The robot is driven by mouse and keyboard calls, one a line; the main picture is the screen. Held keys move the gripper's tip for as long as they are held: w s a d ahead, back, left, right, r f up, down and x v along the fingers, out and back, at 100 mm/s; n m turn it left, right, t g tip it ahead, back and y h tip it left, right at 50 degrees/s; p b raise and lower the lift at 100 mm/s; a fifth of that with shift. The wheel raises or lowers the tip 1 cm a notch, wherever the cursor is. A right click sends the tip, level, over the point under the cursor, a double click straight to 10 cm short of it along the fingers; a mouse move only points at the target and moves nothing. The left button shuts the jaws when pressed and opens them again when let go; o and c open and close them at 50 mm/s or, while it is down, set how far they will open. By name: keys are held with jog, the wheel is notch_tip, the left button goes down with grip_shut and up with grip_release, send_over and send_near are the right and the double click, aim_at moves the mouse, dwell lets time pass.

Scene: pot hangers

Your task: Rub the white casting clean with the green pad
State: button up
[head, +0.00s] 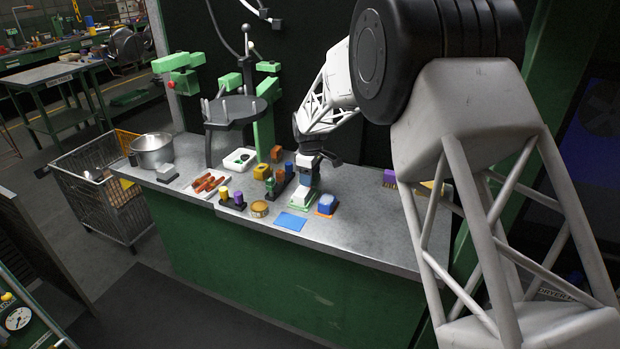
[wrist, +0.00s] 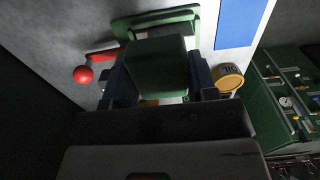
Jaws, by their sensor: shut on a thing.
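My gripper (head: 304,182) points down at the middle of the bench in the head view. In the wrist view its two fingers (wrist: 158,80) are shut on a green block, the green pad (wrist: 160,58). The white casting (head: 302,197) sits on a green base (head: 299,207) right under my gripper in the head view. In the wrist view the green base (wrist: 153,19) shows just beyond the pad. The pad hides most of the casting there, so I cannot tell whether they touch.
A blue mat (head: 290,221) and a round tin (head: 259,209) lie in front. A blue block on an orange base (head: 326,204) stands close on the right. A dark rack (head: 278,183) stands left. A red knob (wrist: 83,74) shows in the wrist view. The bench's right side is clearer.

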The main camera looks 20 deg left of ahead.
notch_tip(320, 180, up, 4)
jog(key=shift+r, duration=0.15)
dwell(0.3)
